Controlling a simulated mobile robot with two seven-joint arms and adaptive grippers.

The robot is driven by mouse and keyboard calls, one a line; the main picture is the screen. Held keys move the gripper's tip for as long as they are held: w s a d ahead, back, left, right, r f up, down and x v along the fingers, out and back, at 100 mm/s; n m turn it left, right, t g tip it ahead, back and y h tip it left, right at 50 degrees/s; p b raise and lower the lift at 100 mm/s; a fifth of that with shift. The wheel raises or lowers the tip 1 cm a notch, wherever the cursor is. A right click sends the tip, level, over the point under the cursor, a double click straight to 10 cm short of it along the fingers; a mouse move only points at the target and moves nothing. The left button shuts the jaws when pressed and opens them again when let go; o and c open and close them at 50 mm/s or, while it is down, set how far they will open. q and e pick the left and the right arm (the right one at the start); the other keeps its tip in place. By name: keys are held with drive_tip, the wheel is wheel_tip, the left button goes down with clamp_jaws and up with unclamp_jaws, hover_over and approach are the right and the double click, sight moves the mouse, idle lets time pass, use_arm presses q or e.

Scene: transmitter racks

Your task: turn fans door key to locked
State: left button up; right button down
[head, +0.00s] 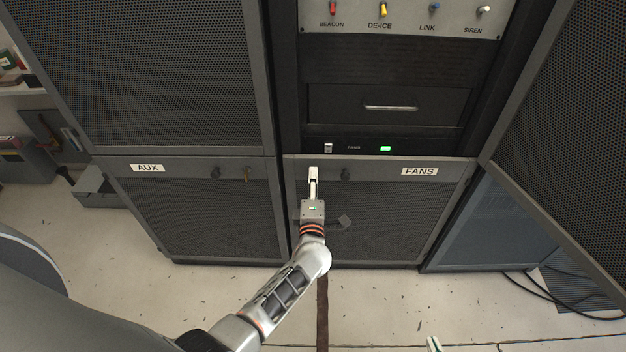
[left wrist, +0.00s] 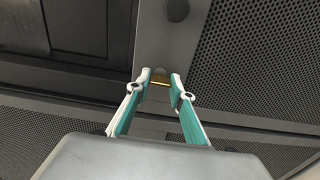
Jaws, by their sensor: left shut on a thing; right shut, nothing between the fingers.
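The fans door (head: 400,215) is a dark mesh door with a white FANS label (head: 419,171), low on the middle rack. It looks closed. My left gripper (head: 313,172) reaches its top left corner and is shut on the key. In the head view the gripper hides the key. In the left wrist view a thin brass strip of the key (left wrist: 160,83) shows between the fingertips of my left gripper (left wrist: 161,80). The key's exact angle cannot be told. A dark knob (head: 346,174) sits right of the gripper. Only the tip of my right gripper (head: 433,343) shows at the bottom edge, shut and empty.
Left of it is the AUX door (head: 195,215) with its own brass key (head: 248,174) and dark knob (head: 219,172). Above are a drawer (head: 388,106), a green lamp (head: 385,148) and a switch panel (head: 400,20). An open mesh door (head: 575,130) stands at the right. Cables (head: 560,300) lie there.

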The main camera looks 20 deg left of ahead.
idle(0.3)
use_arm(q)
drive_tip(key=o, duration=1.1)
drive_tip(key=v, duration=0.7)
drive_tip(key=shift+s, duration=0.25)
drive_tip(key=shift+d, duration=0.1)
drive_tip(key=s+a+f+m+g+h, duration=0.1)
drive_tip(key=s+f+m+g+h, duration=0.2)
drive_tip(key=s+m, duration=0.9)
drive_tip(key=s+a+f+m+g+h, duration=0.1)
drive_tip(key=s+f+m+g+h, duration=0.2)
drive_tip(key=s+m, duration=1)
wheel_tip(320, 180, down, 4)
drive_tip(key=shift+s+a+r+g+h, duration=0.15)
drive_tip(key=shift+s+a+g+h, duration=0.3)
drive_tip(key=shift+h, duration=0.35)
